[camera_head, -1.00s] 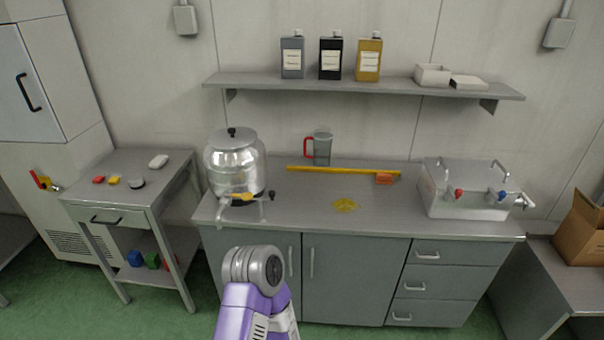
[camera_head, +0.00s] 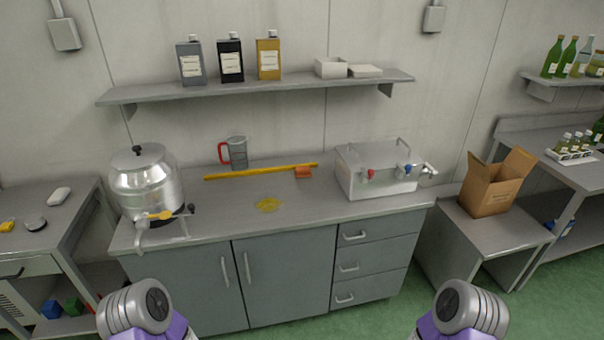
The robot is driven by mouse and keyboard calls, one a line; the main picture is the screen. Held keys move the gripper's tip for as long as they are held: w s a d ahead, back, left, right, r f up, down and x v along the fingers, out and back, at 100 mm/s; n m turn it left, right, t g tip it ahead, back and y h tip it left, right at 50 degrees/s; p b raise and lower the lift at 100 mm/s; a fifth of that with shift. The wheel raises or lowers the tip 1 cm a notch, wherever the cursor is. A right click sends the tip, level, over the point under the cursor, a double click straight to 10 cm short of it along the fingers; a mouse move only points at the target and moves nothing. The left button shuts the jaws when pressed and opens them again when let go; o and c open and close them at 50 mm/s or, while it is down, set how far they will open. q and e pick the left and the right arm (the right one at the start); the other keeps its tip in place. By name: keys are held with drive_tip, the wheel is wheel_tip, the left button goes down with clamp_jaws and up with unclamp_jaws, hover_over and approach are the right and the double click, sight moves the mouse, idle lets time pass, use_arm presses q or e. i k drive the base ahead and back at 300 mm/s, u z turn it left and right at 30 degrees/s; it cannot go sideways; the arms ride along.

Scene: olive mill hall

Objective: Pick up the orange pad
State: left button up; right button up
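The orange pad (camera_head: 303,172) is a small orange block on the grey counter (camera_head: 215,215), toward its back and left of the metal box with taps. A long yellow rod (camera_head: 250,173) lies on the counter, and its right end is at or just behind the pad; I cannot tell whether they touch. A yellow spill (camera_head: 267,204) is on the counter in front of the rod. Only grey and purple links of my two arms show at the bottom edge, well short of the counter top. Neither gripper is in view.
A steel urn (camera_head: 146,185) with a tap stands at the counter's left. A jug (camera_head: 236,153) with a red handle stands behind the rod. The metal box (camera_head: 378,172) stands at the right. A shelf (camera_head: 290,87) with bottles hangs above. The front middle counter is mostly clear.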

sight(300, 172)
drive_tip(key=z, duration=1.2)
drive_tip(key=i, duration=0.8)
drive_tip(key=u, duration=1.45)
